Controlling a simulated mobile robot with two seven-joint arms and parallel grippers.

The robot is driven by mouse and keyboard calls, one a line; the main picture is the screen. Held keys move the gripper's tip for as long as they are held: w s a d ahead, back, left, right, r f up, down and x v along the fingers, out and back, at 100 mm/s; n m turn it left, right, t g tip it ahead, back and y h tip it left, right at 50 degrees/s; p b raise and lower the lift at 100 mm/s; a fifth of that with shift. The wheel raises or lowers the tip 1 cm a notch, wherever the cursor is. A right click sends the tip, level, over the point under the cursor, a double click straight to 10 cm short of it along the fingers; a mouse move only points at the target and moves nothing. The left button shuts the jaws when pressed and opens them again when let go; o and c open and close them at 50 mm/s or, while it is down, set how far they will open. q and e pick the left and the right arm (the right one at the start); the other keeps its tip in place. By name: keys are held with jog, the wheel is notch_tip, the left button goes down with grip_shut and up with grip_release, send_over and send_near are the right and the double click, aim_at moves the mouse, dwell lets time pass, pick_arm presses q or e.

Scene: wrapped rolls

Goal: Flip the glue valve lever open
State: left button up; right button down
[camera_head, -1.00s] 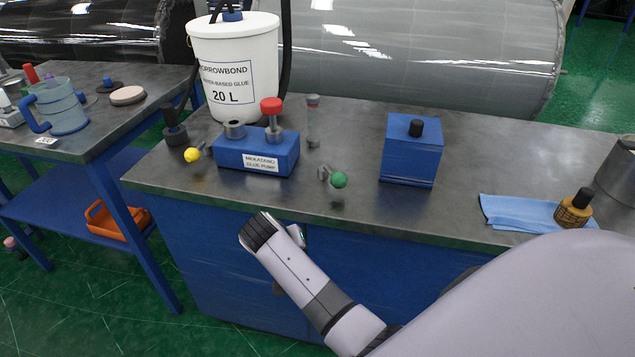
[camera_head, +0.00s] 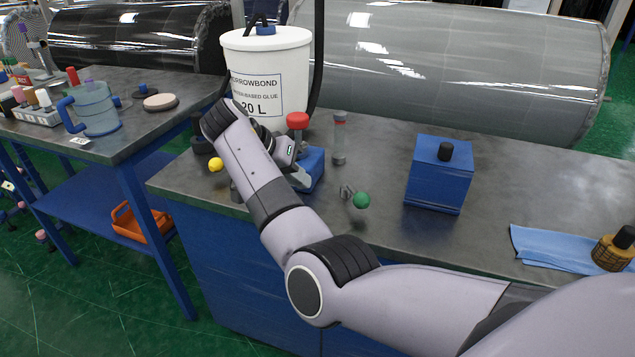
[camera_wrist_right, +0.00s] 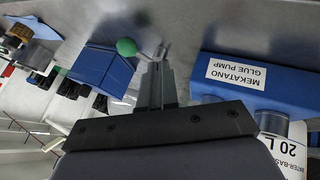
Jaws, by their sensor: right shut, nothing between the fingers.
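The blue glue pump block (camera_head: 314,172) is on the bench, partly hidden by my right arm. Its white label faces the wrist camera (camera_wrist_right: 236,72). A small lever with a green ball (camera_head: 361,200) stands at the block's right. A yellow ball (camera_head: 215,164) shows at the left; its stem is largely hidden. Which lever is the glue valve's is not marked. My right gripper (camera_head: 302,181) is shut and empty, between block and green-ball lever. In the wrist view its fingertips (camera_wrist_right: 154,66) are close to the green ball (camera_wrist_right: 127,47) and its metal stem; contact is unclear. My left gripper is out of view.
A white glue bucket (camera_head: 266,70) with a dark hose stands behind the pump. A red-topped knob (camera_head: 298,121) and a grey post (camera_head: 339,140) rise nearby. A blue box (camera_head: 437,180) stands to the right, with bare bench between it and the green ball.

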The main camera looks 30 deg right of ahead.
aim_at(356, 194)
jog(key=x, duration=0.9)
jog(key=shift+p, duration=0.35)
jog(key=shift+s+d+r+p, duration=0.3)
jog(key=shift+s+d+p, duration=0.3)
jog(key=shift+s+d+r+p, duration=0.1)
jog(key=shift+s+d+p, duration=0.2)
jog(key=shift+s+d, duration=0.45)
jog(key=shift+w, duration=0.1)
